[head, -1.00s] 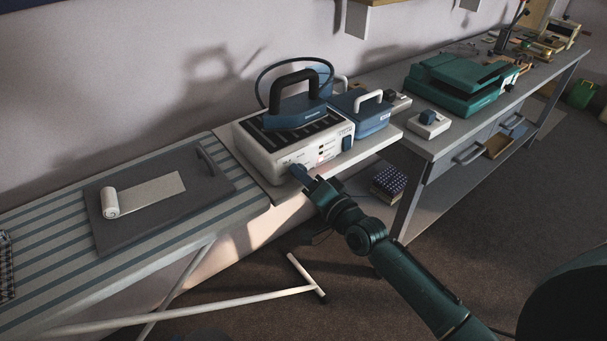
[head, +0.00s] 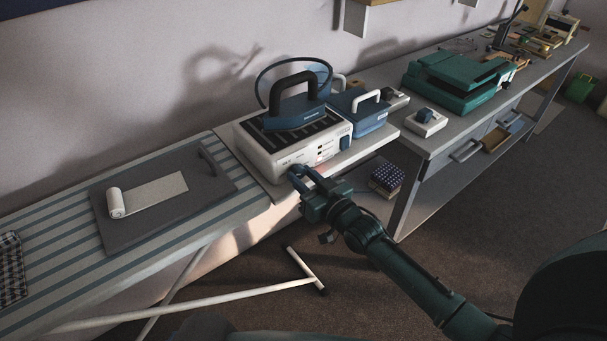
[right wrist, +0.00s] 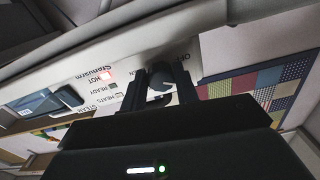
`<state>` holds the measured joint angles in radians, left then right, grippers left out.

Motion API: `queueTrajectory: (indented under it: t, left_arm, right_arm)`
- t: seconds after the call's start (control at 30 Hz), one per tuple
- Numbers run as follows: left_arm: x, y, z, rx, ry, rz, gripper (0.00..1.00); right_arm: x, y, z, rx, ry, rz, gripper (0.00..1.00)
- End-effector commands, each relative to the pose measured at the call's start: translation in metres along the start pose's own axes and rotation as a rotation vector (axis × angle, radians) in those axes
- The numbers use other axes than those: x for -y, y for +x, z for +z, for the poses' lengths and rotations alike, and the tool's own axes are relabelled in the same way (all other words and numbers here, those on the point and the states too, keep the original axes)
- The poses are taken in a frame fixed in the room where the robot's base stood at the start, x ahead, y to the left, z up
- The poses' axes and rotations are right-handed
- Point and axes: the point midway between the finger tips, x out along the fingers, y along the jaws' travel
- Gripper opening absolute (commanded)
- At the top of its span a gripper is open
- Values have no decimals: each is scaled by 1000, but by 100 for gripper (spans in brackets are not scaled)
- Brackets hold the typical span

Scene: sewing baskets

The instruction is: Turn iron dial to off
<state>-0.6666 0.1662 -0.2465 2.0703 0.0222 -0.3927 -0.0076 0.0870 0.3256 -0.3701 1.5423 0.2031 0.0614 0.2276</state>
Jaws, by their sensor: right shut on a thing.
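The iron station (head: 270,160) is a white box on the shelf beside the ironing board, with a blue iron (head: 297,112) with a black handle resting on top. Its dial (right wrist: 160,82) is on the front panel, between the fingers of my right gripper (right wrist: 160,76), which is shut on it. In the head view my right gripper (head: 306,180) reaches the lower front of the station and largely covers the dial. The right wrist view shows the panel upside down, with a red light (right wrist: 106,76) lit by HOT and OFF lettering near the dial. My left gripper is out of view.
A striped ironing board (head: 50,250) with a grey mat (head: 140,235) and white roll (head: 117,203) is at left. A blue tank (head: 366,122) stands right of the station. A workbench (head: 450,140) with a green machine (head: 458,85) extends right.

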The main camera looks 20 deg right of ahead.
Motion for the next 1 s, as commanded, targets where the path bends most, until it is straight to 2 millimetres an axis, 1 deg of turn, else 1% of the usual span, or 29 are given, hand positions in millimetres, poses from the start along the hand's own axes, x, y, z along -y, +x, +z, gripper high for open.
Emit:
queueTrajectory:
  t: [0.2,0.6,0.8,1.0]
  left_arm:
    - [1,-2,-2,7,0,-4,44]
    - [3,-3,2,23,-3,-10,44]
    - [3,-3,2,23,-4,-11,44]
    - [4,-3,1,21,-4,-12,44]
  right_arm:
    - [-1,0,-1,1,-206,0,7]
    - [-2,0,0,1,-556,1,7]
    - [-2,0,-1,1,-678,1,7]
    - [-2,0,-1,0,-750,0,7]
